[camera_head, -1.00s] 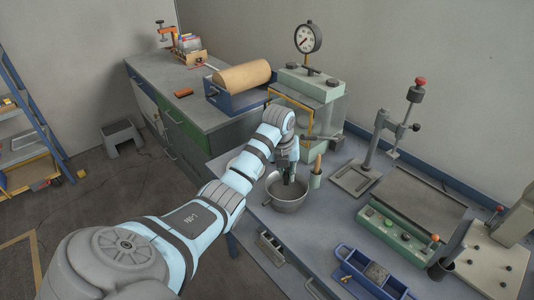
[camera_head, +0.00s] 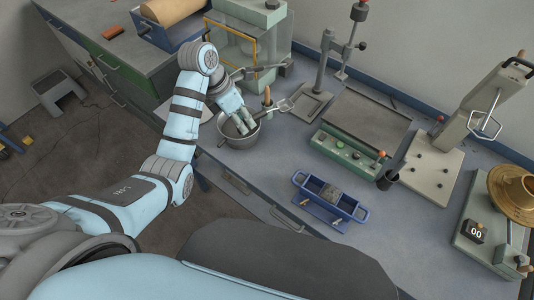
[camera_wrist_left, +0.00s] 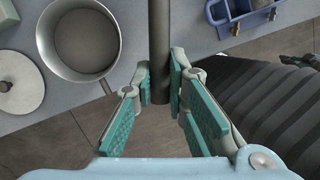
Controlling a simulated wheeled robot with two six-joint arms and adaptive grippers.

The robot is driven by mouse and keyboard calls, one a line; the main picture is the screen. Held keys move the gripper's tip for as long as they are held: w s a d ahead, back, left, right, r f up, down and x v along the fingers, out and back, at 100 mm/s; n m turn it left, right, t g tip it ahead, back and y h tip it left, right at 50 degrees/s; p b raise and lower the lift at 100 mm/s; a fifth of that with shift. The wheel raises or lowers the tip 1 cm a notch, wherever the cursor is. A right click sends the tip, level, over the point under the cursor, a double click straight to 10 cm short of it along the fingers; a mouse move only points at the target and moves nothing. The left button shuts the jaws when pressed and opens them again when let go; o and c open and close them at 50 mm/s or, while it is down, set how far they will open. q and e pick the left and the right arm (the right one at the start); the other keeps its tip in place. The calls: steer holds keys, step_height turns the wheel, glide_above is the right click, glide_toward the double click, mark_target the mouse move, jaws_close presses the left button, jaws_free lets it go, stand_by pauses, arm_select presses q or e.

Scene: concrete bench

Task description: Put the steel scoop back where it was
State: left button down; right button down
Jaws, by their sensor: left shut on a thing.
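My left gripper (camera_head: 241,122) is over the steel pot (camera_head: 229,139) on the bench's left part. In the left wrist view its fingers (camera_wrist_left: 160,88) are shut on a dark, straight handle (camera_wrist_left: 159,35), which runs up out of that picture. In the head view the steel scoop (camera_head: 286,104) shows to the right of the gripper, its head pointing right, above the bench. The fingers hide part of its handle. The pot also shows in the left wrist view (camera_wrist_left: 47,60), beside the held handle, with grey contents. My right gripper is out of view.
A wooden-handled tool (camera_head: 267,96) stands just behind the pot. A metal stand (camera_head: 325,72) and a green-fronted device (camera_head: 345,149) are farther right. A blue mould (camera_head: 330,198) lies near the front edge. Bare bench lies between the pot and the mould.

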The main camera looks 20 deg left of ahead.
arm_select(q)
steer(key=shift+m, duration=0.3)
steer(key=f+b, duration=1.5)
steer(key=shift+d, duration=0.3)
step_height(320, 180, down, 4)
steer(key=shift+s+f+b, duration=0.1)
steer(key=shift+f+b, duration=0.05)
steer(key=shift+b, duration=0.15)
steer(key=shift+f, duration=0.35)
steer(key=shift+f, duration=0.2)
steer(key=c, duration=1.6)
jaws_free()
